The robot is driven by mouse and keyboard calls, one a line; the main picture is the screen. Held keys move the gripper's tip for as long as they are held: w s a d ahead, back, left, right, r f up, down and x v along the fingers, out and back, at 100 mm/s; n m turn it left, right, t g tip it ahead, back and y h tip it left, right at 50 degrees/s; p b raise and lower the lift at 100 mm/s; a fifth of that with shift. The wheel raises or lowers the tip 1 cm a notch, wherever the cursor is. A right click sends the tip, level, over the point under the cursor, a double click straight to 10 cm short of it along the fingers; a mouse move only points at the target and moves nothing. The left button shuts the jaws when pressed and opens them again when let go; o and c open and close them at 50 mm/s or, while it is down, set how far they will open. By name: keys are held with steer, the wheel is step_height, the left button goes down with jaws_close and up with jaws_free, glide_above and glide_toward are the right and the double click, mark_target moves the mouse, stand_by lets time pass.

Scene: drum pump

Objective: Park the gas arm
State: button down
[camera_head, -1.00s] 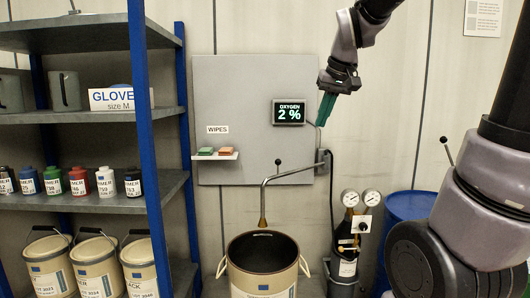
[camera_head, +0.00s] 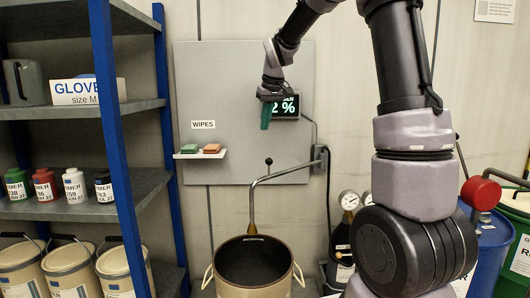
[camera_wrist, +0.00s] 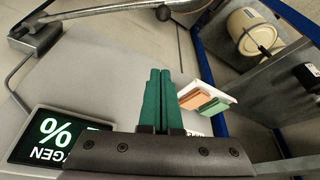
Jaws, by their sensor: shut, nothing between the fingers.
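The gas arm (camera_head: 288,174) is a bent metal tube on a wall bracket (camera_head: 320,158) at the right edge of the grey panel. It reaches left, and its nozzle (camera_head: 252,212) hangs down over the open drum (camera_head: 252,262). A black ball knob (camera_head: 268,161) stands up near its bend. In the wrist view the arm (camera_wrist: 110,12) crosses the top, with the knob (camera_wrist: 163,13) beyond my fingertips. My gripper (camera_head: 266,115) has green fingers, shut and empty, in front of the panel above the knob and apart from it. It also shows in the wrist view (camera_wrist: 160,75).
The oxygen display (camera_head: 287,107), partly hidden by my gripper, reads 2 %. A small shelf (camera_head: 200,154) with green and orange wipes sits left of my gripper. A blue-posted rack (camera_head: 105,110) stands at left.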

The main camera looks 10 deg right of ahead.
steer(key=shift+f, duration=0.1)
step_height(320, 180, down, 10)
steer(key=shift+s, duration=0.3)
stand_by(0.3)
steer(key=shift+d, duration=0.15)
